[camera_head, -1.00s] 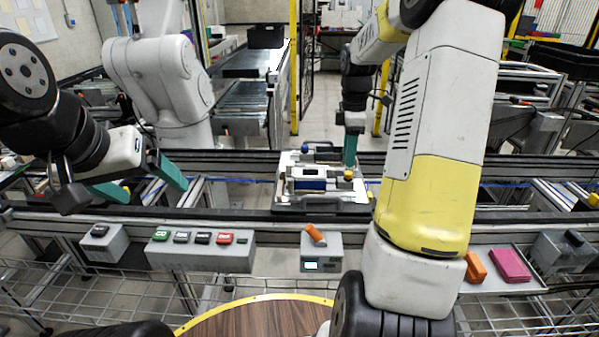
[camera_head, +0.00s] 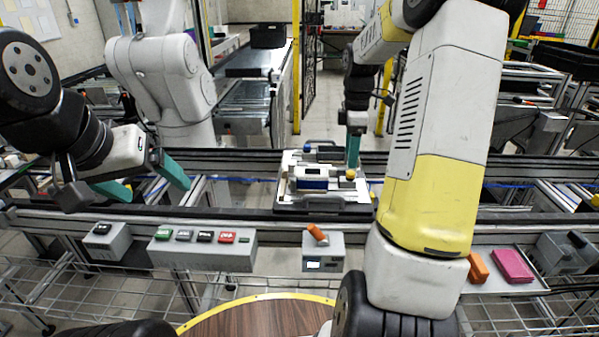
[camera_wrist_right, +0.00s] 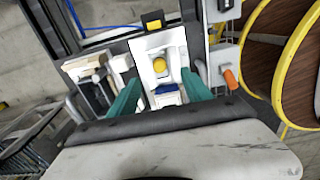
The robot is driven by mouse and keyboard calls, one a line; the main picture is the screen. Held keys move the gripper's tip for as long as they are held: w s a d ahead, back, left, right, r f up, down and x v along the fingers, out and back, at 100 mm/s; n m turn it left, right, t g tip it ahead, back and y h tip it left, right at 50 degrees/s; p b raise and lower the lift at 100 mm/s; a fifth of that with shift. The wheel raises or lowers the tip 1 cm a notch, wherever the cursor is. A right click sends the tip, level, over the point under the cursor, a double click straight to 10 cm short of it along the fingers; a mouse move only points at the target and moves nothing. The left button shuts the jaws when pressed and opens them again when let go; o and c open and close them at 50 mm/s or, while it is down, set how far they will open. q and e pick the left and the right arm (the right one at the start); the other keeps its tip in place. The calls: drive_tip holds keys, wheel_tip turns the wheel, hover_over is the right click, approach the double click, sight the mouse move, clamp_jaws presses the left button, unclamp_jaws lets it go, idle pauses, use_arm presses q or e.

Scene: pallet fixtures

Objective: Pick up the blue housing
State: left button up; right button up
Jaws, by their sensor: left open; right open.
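The blue housing (camera_head: 313,184) sits low in a white fixture (camera_head: 290,198) on the pallet at the conveyor. It is partly hidden by white fixture parts. In the right wrist view the blue piece (camera_wrist_right: 166,88) shows between my fingers, just below a yellow knob (camera_wrist_right: 159,66). My right gripper (camera_wrist_right: 160,78) is open, with its teal fingers on either side of the fixture's middle; I cannot tell if they touch anything. In the head view one teal finger of it shows behind the fixture's right end. My left gripper (camera_head: 146,178) is open and empty, left of the fixture over the conveyor.
Conveyor rails run across the view. In front stand a button box (camera_head: 202,248), a small grey box with an orange switch (camera_head: 317,235), and a tray with orange and magenta blocks (camera_head: 511,266). A round wooden table (camera_head: 262,318) is nearest. A white robot arm (camera_head: 165,80) stands behind the conveyor.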

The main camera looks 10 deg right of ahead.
drive_tip(key=o, duration=0.4)
drive_tip(key=shift+w+a+m, duration=0.1)
drive_tip(key=shift+a+m, duration=0.2)
drive_tip(key=shift+m, duration=0.1)
drive_tip(key=shift+c, duration=0.2)
drive_tip(key=o, duration=0.5)
drive_tip(key=a+m, duration=0.1)
drive_tip(key=m, duration=0.1)
drive_tip(key=a+m, duration=0.1)
drive_tip(key=w+a+m, duration=0.1)
drive_tip(key=m, duration=0.1)
drive_tip(key=shift+a+r+m+t, duration=0.15)
drive_tip(key=shift+a+m+t, duration=0.15)
drive_tip(key=shift+a, duration=0.05)
drive_tip(key=shift+c, duration=0.2)
drive_tip(key=m, duration=1)
hover_over(311, 172)
drive_tip(key=shift+s+d+r+t, duration=0.2)
drive_tip(key=shift+d+r+t, duration=0.1)
drive_tip(key=shift+d, duration=0.1)
drive_tip(key=shift+a+m, duration=0.35)
drive_tip(key=shift+m, duration=0.35)
drive_tip(key=shift+w+f, duration=0.15)
drive_tip(key=shift+f, duration=1.8)
drive_tip(key=shift+w+f, duration=0.15)
drive_tip(key=shift+f, duration=1.75)
